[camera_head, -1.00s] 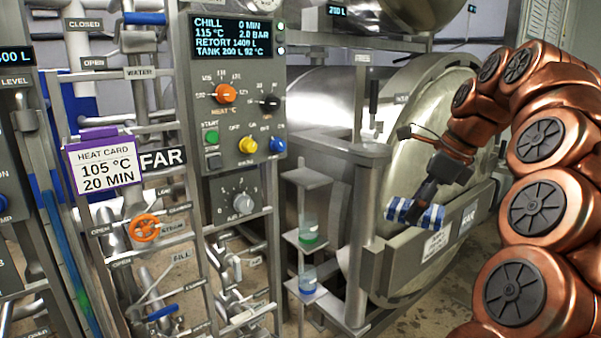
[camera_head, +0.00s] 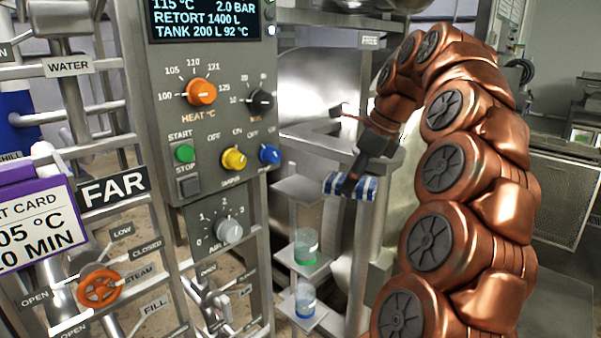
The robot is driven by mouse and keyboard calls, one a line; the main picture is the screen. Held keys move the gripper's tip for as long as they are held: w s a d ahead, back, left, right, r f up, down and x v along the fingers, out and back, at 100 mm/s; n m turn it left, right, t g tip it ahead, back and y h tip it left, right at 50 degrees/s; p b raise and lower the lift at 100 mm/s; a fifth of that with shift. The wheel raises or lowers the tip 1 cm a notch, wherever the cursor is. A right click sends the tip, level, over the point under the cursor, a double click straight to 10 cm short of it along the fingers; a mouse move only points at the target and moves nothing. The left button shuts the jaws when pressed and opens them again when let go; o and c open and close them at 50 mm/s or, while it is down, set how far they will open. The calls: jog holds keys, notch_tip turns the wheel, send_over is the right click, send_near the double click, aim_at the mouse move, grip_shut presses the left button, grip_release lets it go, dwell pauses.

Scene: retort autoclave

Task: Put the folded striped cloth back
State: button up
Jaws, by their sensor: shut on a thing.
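The folded striped cloth (camera_head: 367,188), blue and white, is held in the air by my gripper (camera_head: 350,184). The dark fingers are shut on it, one finger showing across its near side. Cloth and gripper are in front of the grey post and the round retort door, just right of the control panel (camera_head: 207,120). The cloth looks clear of any surface. My copper arm curves in from the right and hides much of the door.
Small shelves on a post hold a cup with green (camera_head: 306,247) and a cup with blue (camera_head: 305,300), below and left of the cloth. An orange steam wheel (camera_head: 100,289) and pipe rails stand at left.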

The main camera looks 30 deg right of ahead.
jog(key=p, duration=0.4)
send_over(299, 187)
jog(key=s, duration=0.1)
jog(key=shift+d, duration=0.45)
jog(key=shift+f, duration=0.15)
jog(key=shift+f+p, duration=0.85)
jog(key=shift+f, duration=0.75)
jog(key=shift+s+f, duration=0.1)
jog(key=shift+f, duration=0.05)
jog(key=o, duration=1)
jog(key=shift+r, duration=0.2)
